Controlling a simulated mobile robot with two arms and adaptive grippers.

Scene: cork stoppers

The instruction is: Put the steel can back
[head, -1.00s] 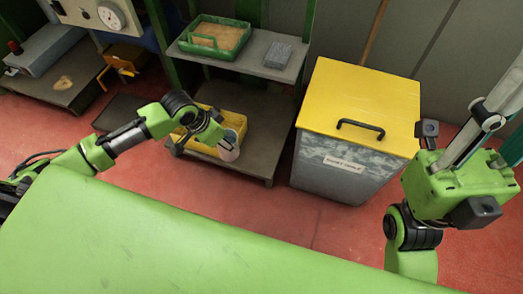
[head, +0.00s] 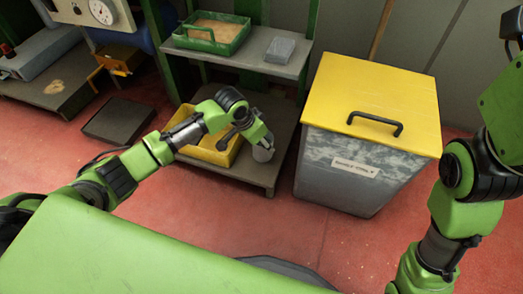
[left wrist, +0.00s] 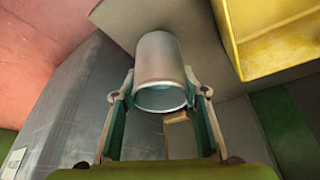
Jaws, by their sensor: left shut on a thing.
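The steel can (head: 263,153) is a plain grey cylinder at the right part of the low grey shelf (head: 262,180), right of the yellow crate (head: 222,153). In the left wrist view the can (left wrist: 160,60) sits between the two fingers, its rim toward the camera. My left gripper (left wrist: 162,108) is shut on it; in the head view the gripper (head: 258,142) partly hides the can. I cannot tell whether the can touches the shelf. My right arm shows at the right edge, but its gripper is not in view.
A yellow-lidded grey bin (head: 352,170) stands close right of the shelf. Above, an upper shelf (head: 240,55) holds a green tray (head: 212,44) and a grey block (head: 280,48). A dark flat slab (head: 118,121) lies on the red floor at left.

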